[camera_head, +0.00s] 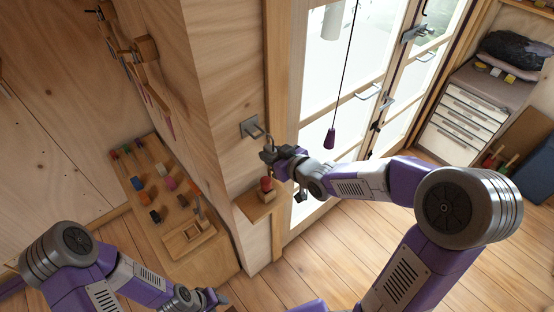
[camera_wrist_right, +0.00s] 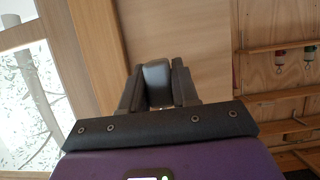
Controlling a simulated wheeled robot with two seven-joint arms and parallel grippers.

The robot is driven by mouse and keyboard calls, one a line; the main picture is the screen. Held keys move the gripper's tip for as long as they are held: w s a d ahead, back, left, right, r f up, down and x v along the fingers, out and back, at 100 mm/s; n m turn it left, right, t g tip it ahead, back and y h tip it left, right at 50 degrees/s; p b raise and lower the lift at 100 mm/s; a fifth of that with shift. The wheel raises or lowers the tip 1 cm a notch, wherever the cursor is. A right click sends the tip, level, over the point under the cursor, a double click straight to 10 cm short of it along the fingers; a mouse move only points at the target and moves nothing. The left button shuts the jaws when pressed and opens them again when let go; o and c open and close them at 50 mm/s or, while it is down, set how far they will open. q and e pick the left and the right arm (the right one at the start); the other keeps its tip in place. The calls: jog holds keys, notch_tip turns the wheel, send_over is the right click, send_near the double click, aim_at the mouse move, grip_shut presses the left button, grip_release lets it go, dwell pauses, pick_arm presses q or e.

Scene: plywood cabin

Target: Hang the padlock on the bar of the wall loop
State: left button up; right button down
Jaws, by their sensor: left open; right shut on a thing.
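The wall loop (camera_head: 250,127) is a grey plate with a short bar on the plywood wall post, left of the glazed door. My right gripper (camera_head: 269,154) is just below and right of the loop's bar. It is shut on the padlock, whose grey body (camera_wrist_right: 157,84) shows between the two fingers in the right wrist view. In the head view the padlock is mostly hidden by the fingers, and I cannot tell whether its shackle is around the bar or only beside it. My left gripper (camera_head: 214,298) is open and low at the bottom of the head view, away from the loop.
A small wooden wall shelf (camera_head: 256,206) with a red-topped object (camera_head: 266,184) sits just below my right gripper. A purple pull handle (camera_head: 329,139) hangs on a cord to the right. A bench (camera_head: 150,178) with several coloured items stands at left. Wooden floor is clear at the front.

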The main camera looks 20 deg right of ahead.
jog(key=shift+b+x, duration=1.2)
jog(key=shift+x, duration=1.4)
jog(key=c, duration=0.8)
grip_release()
